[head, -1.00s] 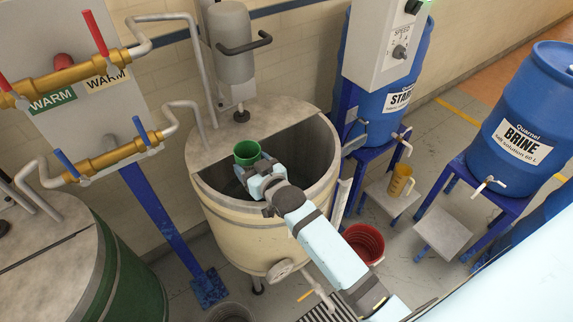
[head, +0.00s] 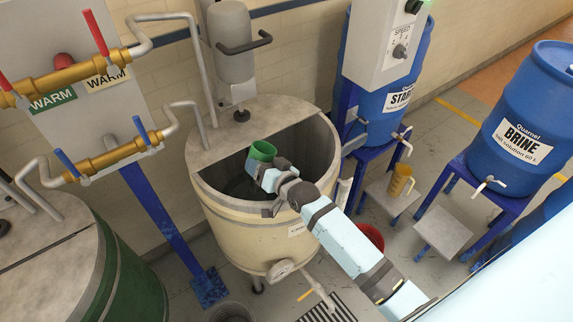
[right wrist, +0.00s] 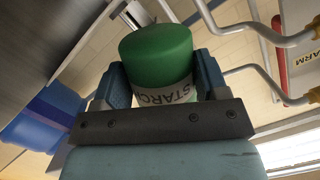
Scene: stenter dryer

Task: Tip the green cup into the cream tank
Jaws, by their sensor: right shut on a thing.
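The green cup (head: 262,151) is over the half-open top of the cream tank (head: 250,227) in the head view, tilted with its mouth toward the upper part of the picture. My right gripper (head: 262,163) is shut on the cup, its arm reaching in from the lower right. In the right wrist view the green cup (right wrist: 158,58) sits between both fingers (right wrist: 165,85), with a white label reading STARCH partly hidden by the gripper. The cup's contents are not visible. My left gripper is not in view.
A grey lid covers the tank's back half, below a mixer motor (head: 232,45). Brass valve pipes (head: 105,155) stand at the left. A blue STARCH drum (head: 392,90), a BRINE drum (head: 515,110), a yellow jug (head: 400,180) and a red bucket (head: 370,237) are at the right.

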